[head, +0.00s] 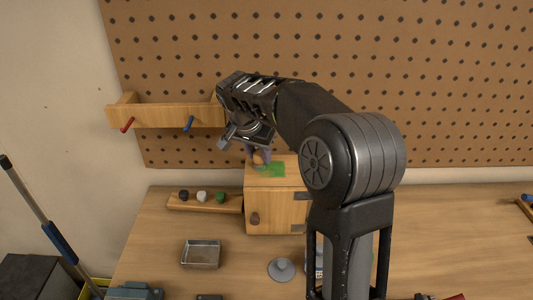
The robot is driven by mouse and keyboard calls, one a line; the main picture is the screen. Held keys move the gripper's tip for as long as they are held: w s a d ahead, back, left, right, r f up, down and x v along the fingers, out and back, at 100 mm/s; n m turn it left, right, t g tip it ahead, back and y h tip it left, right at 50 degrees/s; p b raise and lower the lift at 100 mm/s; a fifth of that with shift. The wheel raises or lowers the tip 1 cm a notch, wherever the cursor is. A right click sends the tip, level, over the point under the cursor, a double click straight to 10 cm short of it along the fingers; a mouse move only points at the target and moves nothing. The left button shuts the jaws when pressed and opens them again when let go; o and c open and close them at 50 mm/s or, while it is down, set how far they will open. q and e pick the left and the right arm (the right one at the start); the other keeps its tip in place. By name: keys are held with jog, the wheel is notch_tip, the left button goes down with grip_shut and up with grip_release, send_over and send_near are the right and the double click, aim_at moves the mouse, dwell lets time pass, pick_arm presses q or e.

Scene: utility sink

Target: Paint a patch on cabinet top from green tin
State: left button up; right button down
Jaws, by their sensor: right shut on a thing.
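The small wooden cabinet (272,212) stands on the bench against the pegboard, with a dark round knob on its front. Its top carries a wet-looking green patch (272,170). My right gripper (249,140) is just above the cabinet top, shut on a small brush-like tool (261,157) with a tan part showing. The tool's lower end is at the green patch; whether it touches is hard to tell. No green tin shows clearly; a pale container (319,262) is mostly hidden behind my right arm, with a sliver of green on the arm's other side. My left gripper is not in view.
A wooden rack (177,205) with black, white and green knobs lies left of the cabinet. A metal tray (201,254) and a grey disc-shaped object (281,270) sit in front. A wooden peg shelf (165,116) hangs on the pegboard. The bench right of my arm is mostly clear.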

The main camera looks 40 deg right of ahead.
aim_at(258, 152)
jog(key=shift+a+f, duration=0.1)
jog(key=shift+a, duration=0.05)
notch_tip(258, 152, up, 5)
jog(key=p, duration=0.3)
jog(key=shift+f, duration=0.15)
jog(key=shift+r, duration=0.7)
jog(key=shift+r, duration=1.5)
